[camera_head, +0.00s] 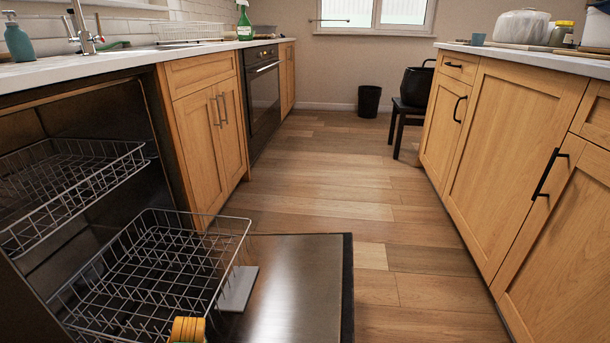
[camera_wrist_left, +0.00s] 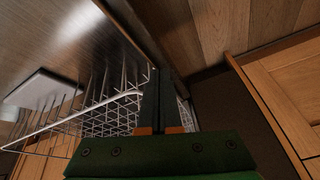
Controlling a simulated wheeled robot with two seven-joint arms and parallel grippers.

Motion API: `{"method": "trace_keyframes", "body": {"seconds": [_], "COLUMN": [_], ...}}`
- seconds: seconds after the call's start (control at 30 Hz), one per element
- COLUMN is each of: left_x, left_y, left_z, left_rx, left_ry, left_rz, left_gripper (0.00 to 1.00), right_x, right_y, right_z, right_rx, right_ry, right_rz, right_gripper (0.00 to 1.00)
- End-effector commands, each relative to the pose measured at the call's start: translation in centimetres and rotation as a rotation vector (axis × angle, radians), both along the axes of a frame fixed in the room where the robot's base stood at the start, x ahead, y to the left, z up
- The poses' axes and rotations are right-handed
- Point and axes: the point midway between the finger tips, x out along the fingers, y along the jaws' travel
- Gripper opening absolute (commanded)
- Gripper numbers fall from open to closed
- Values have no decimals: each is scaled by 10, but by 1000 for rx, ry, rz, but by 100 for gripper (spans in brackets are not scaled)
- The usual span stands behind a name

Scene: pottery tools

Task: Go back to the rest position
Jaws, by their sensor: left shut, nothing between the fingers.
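My left gripper (camera_wrist_left: 161,76) shows in the left wrist view as two dark fingers with orange parts at their base, on a green body. The fingers are together and nothing shows between them. In that picture they overlap the edge of the wire rack (camera_wrist_left: 112,116), and I cannot tell whether they touch it. In the head view I cannot make out the left gripper for certain. My right gripper is in neither view.
The dishwasher door (camera_head: 300,290) is down, with the lower rack (camera_head: 160,262) pulled out over it and an upper rack (camera_head: 70,180) inside. A pale flat piece (camera_head: 238,288) is on the door. Wooden floor (camera_head: 340,190) lies clear between the left and right cabinets (camera_head: 510,130).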

Motion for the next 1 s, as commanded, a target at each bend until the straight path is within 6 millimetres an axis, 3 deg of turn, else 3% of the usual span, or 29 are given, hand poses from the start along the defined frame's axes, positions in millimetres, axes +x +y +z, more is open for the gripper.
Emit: {"method": "trace_keyframes", "body": {"seconds": [0.13, 0.27, 0.47, 0.67, 0.73, 1.0], "left_x": [-30, -59, -113, -174, -177, -196], "left_y": [0, -13, -53, -110, -112, -108], "left_z": [-15, -26, -34, -25, -3, 37], "left_rx": [19, 19, -23, -119, -126, -141], "left_ry": [35, 64, 96, 83, 87, 126], "left_rz": [-219, -451, -840, -1209, -1223, -1222], "left_gripper": [0, 0, 0, 0, 0, 0], "right_x": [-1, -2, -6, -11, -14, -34], "right_y": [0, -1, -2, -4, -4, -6], "right_z": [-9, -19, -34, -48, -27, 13], "right_rx": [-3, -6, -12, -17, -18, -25], "right_ry": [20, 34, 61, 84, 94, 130], "right_rz": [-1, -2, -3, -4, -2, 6], "right_gripper": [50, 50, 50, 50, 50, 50]}}
